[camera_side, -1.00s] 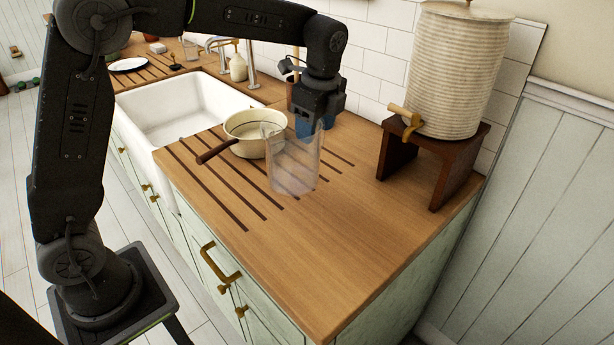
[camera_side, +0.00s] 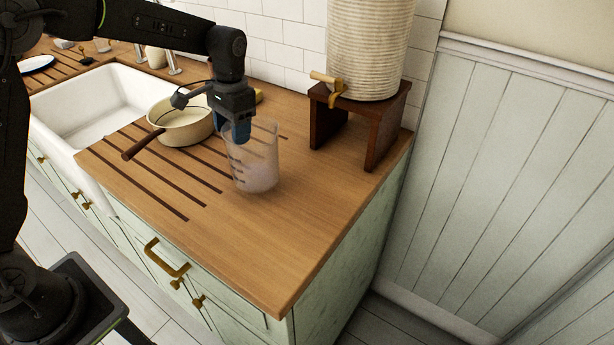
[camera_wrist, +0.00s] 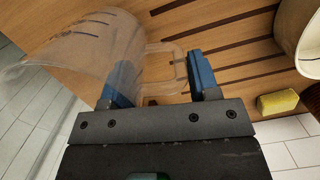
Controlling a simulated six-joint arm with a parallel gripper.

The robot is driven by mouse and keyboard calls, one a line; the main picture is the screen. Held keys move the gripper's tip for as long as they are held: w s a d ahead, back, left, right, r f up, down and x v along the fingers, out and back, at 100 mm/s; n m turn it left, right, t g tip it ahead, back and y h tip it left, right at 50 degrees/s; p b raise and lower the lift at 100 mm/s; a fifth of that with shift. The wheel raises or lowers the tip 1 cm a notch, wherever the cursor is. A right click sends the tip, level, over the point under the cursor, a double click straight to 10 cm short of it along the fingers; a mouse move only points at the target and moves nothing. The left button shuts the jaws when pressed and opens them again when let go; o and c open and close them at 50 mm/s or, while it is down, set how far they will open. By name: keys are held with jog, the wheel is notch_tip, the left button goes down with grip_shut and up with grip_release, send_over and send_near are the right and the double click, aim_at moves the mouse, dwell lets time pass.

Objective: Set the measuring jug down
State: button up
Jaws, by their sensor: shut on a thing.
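The clear measuring jug (camera_side: 258,170) is upright over the right part of the wooden counter. Its base is on or just above the wood; I cannot tell which. My gripper (camera_side: 238,138) is beside the jug's left upper side, pointing down, its blue fingers shut on the handle. In the wrist view, the jug (camera_wrist: 85,48) is at the left, with dark marks on its wall. Its handle (camera_wrist: 165,60) reaches between the fingers of my gripper (camera_wrist: 158,82).
A cream pan (camera_side: 185,130) with a brown handle stands left of the jug on the grooved wood, by the white sink (camera_side: 95,105). A ribbed dispenser (camera_side: 368,50) on a dark wooden stand (camera_side: 375,130) is behind right. A yellow sponge (camera_wrist: 278,103) lies near the wall. The front-right counter (camera_side: 270,240) is bare.

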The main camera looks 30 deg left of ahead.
jog(key=d+n, duration=0.2)
jog(key=d, duration=0.1)
jog(key=w+d+n, duration=0.1)
jog(key=d+n, duration=0.1)
jog(key=d, duration=0.1)
jog(key=w+d+n, duration=0.1)
jog(key=d+n, duration=0.1)
jog(key=shift+d+f+h, duration=0.3)
jog(key=shift+d, duration=0.1)
jog(key=d+r+n+t+h, duration=0.1)
jog(key=d+r+n, duration=0.2)
jog(key=d+n, duration=0.8)
jog(key=shift+w+a+f+n, duration=0.15)
jog(key=shift+a+f+n, duration=0.4)
jog(key=shift+f, duration=0.3)
jog(key=shift+w+a+f+n, duration=0.15)
jog(key=shift+a+f+n, duration=0.4)
jog(key=shift+f, duration=0.35)
jog(key=shift+w+a+f+n, duration=0.15)
jog(key=shift+a+f+n, duration=0.4)
jog(key=shift+f, duration=0.3)
jog(key=shift+f, duration=0.1)
jog(key=o, duration=1.4)
jog(key=shift+f, duration=0.1)
jog(key=shift+c, duration=0.2)
